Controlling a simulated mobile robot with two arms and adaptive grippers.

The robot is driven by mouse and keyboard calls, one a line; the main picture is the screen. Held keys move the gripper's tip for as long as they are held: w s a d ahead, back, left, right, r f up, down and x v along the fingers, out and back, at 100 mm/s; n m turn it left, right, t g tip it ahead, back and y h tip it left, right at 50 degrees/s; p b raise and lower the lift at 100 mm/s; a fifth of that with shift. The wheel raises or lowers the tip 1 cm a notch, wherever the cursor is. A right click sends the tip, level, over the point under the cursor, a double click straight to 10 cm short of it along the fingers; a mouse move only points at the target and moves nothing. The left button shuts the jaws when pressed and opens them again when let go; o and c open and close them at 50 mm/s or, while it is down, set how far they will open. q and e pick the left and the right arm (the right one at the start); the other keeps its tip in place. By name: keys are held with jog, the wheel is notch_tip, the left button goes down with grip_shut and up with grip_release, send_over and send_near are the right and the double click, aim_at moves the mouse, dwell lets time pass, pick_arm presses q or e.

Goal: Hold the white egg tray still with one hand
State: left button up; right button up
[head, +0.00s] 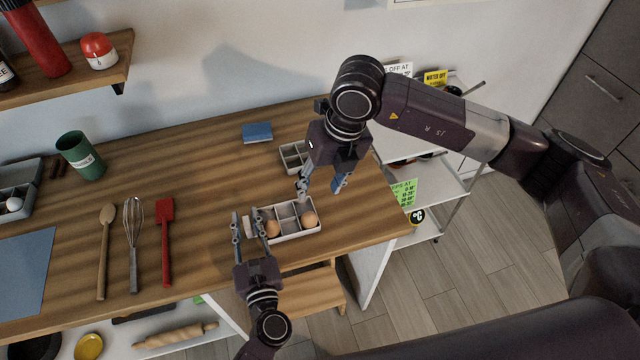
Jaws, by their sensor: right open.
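The white egg tray (297,236) lies near the front edge of the wooden table. One brown egg (272,228) is in its left part and another brown egg (309,219) in its right part; other compartments look empty. My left gripper (249,222) is at the tray's left end with its fingers spread apart. A pale piece shows between the fingers, and I cannot tell whether they touch the tray. My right gripper (321,188) is open, pointing down above the tray's far right side, with nothing seen between its fingers.
Another divided tray (294,156) sits behind, partly hidden by my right arm. A blue box (257,132), wooden spoon (104,250), whisk (134,245), red spatula (165,240) and green cup (80,155) stand or lie on the table. A white shelf cart (440,185) is to the right.

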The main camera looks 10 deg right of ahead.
pick_arm(q)
jog(key=shift+o, duration=0.5)
jog(key=shift+s, duration=0.35)
jog(key=s+d, duration=0.1)
jog(key=s, duration=1)
jog(key=shift+d, duration=0.3)
